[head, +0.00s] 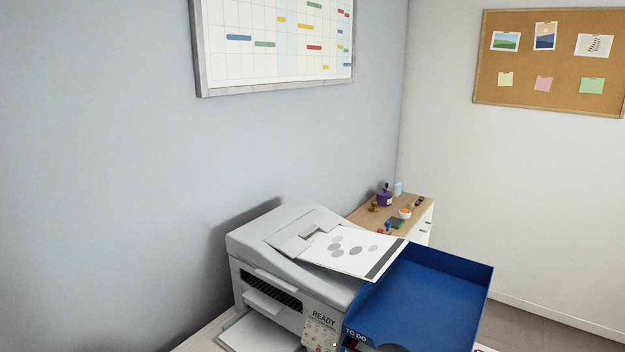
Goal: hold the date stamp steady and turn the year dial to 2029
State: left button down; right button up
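Neither of my grippers is in the head view. Several small desk items stand on a wooden-topped cabinet (359,215) behind the printer. Among them are a small brown stamp-like item (373,207), a small blue upright item (388,227) and a red one (380,232) beside it. They are too small to tell which, if any, is the date stamp. No year dial or digits can be made out.
A grey printer (262,245) with a printed sheet (350,262) on top stands in front of the cabinet. A deep blue tray (440,300) is at its right. A purple bottle (384,198), an orange-rimmed round item (405,213) and a dark green pad (397,222) share the cabinet top.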

dwell(0.3)
jog(key=o, duration=1)
jog(key=shift+o, duration=0.2)
